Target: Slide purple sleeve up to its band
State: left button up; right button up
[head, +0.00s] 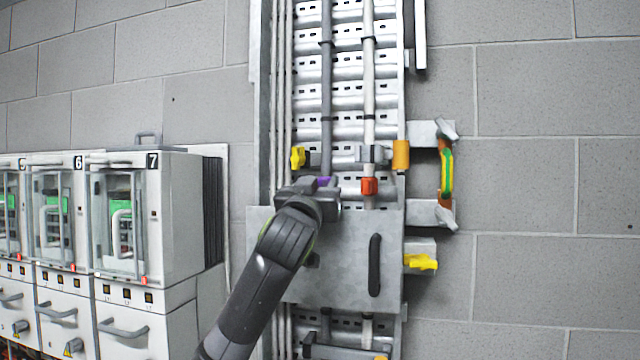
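The purple sleeve (324,182) sits around the dark grey vertical cable (327,110) on the ladder-like tray; only a small part shows above my gripper. My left gripper (318,188) is at the sleeve, with its dark body hiding most of it. Whether its fingers are closed on the sleeve cannot be seen. A dark band (326,42) circles the same cable well above the sleeve, with bare cable between them. My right gripper is not in view.
A red sleeve (369,186) is on the white cable to the right, below a grey clamp (372,153). A yellow knob (297,158) is close on the left. A grey cover plate (335,275) with a black handle (375,265) lies below. Numbered cabinets (175,215) stand left.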

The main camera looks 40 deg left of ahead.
pick_arm(q)
grip_shut()
notch_tip(320, 180, up, 12)
jog(key=shift+f, duration=0.1)
jog(key=shift+s+r, duration=0.15)
jog(key=shift+r, duration=0.05)
dwell(0.4)
jog(key=shift+c, duration=2.2)
grip_release()
jog(key=o, duration=0.4)
jog(key=shift+o, duration=0.2)
jog(key=shift+w+f, duration=0.1)
jog(key=shift+w, duration=0.1)
